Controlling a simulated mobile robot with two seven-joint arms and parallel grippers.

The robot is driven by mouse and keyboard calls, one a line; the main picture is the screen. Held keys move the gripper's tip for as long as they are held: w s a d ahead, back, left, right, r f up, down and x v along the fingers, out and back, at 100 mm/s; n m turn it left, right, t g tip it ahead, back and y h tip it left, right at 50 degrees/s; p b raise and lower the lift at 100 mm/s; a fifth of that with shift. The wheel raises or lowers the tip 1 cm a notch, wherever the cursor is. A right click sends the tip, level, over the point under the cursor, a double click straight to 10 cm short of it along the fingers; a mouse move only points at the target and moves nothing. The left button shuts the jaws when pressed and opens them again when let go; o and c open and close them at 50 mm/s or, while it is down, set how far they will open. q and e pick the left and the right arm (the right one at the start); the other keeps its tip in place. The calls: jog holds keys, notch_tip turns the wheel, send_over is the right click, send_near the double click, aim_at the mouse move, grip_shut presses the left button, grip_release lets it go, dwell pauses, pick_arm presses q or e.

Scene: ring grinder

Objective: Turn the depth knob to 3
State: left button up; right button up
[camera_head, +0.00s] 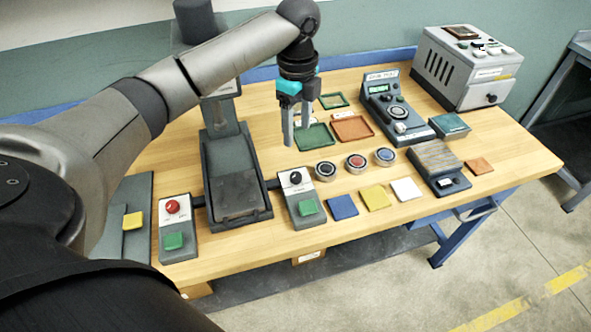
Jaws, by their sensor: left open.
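My left gripper (297,132) hangs pointing down over the middle of the table, open and empty. Below it in the picture is a small grey control box (309,218) with a black knob (295,178) on a pale dial and a green button (308,207). The gripper is apart from this knob. Another dial (400,112) is on a dark console with a green display (378,89), right of the gripper. The lettering is too small to read, so I cannot tell which is the depth knob or its setting. My right gripper is not in view.
A dark grinder stand (238,185) is left of the gripper. A box with a red button (172,206) stands farther left. Green (316,145) and red (352,130) trays lie behind. Several round pieces and coloured pads lie at front. A grey machine (468,65) is back right.

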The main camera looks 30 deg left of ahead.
pick_arm(q)
jog(key=b, duration=0.2)
send_near(296, 175)
notch_tip(296, 175, down, 9)
jog(key=shift+r, duration=0.2)
grip_shut()
dwell(0.6)
